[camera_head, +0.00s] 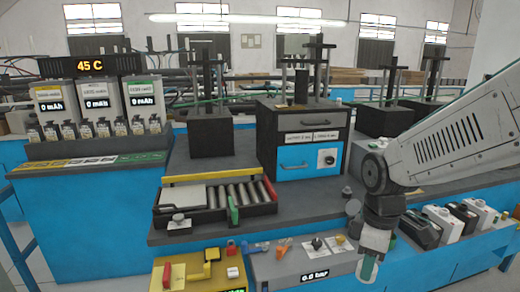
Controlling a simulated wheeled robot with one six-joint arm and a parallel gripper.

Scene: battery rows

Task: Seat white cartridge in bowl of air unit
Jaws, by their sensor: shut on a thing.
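My gripper (374,240) points down at the lower right, at the right end of the grey air unit (275,270) with its bar display. It is shut on a small pale piece that looks like the white cartridge, mostly hidden by the fingers. A clear, greenish bowl (368,270) shows directly below the fingertips. I cannot tell whether the cartridge is inside the bowl or just above it.
A yellow box (200,272) with a red handle stands left of the air unit. A roller tray (215,202) and a blue-fronted press (305,160) stand behind. Several white and dark units (440,222) line the bench at right, close to my arm.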

